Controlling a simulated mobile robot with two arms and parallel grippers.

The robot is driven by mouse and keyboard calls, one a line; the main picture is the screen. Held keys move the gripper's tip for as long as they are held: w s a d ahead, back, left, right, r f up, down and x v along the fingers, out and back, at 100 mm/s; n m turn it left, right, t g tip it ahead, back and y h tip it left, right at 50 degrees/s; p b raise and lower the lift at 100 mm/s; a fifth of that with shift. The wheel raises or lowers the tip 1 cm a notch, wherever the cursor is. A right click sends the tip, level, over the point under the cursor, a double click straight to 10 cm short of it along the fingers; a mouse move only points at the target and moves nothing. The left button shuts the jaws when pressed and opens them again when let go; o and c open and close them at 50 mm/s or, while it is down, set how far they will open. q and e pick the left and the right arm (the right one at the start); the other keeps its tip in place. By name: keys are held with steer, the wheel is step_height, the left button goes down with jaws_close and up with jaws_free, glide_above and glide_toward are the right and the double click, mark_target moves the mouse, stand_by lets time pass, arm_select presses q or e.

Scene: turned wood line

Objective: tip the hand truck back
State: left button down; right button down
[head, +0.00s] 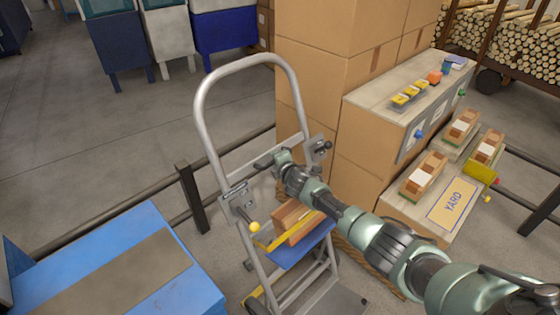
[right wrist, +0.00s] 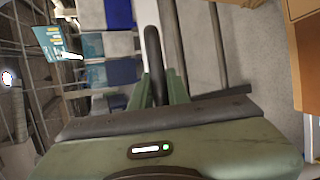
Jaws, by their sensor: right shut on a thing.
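The hand truck (head: 203,110) has a silver looped handle, a crossbar with side brackets and a grey toe plate (head: 340,300) low at the front. It looks about upright, though I cannot tell its exact tilt. Wooden blocks (head: 292,222) sit on its blue shelf (head: 300,250) behind a yellow strap. My right gripper (head: 276,160) is shut at the hand truck's crossbar, between its side brackets. In the right wrist view a dark bar (right wrist: 153,50) stands between the fingers. My left gripper is not in view.
Stacked cardboard boxes (head: 325,45) stand close behind and right of the hand truck. A low dark rail with a post (head: 192,198) runs on its left. A blue-topped unit (head: 120,265) fills the lower left. Open floor (head: 80,130) lies upper left.

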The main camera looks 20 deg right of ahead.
steer(key=c, duration=1.4)
jaws_free()
steer(key=shift+w+a+r, duration=0.2)
steer(key=shift+a, duration=0.1)
steer(key=shift+o, duration=0.2)
steer(key=shift+w+f, duration=0.1)
steer(key=shift+f, duration=0.05)
steer(key=shift+d, duration=0.1)
steer(key=shift+s+r, duration=0.3)
steer(key=shift+s, duration=0.3)
steer(key=p+v, duration=0.1)
steer(key=v, duration=0.5)
steer(key=shift+s, duration=0.2)
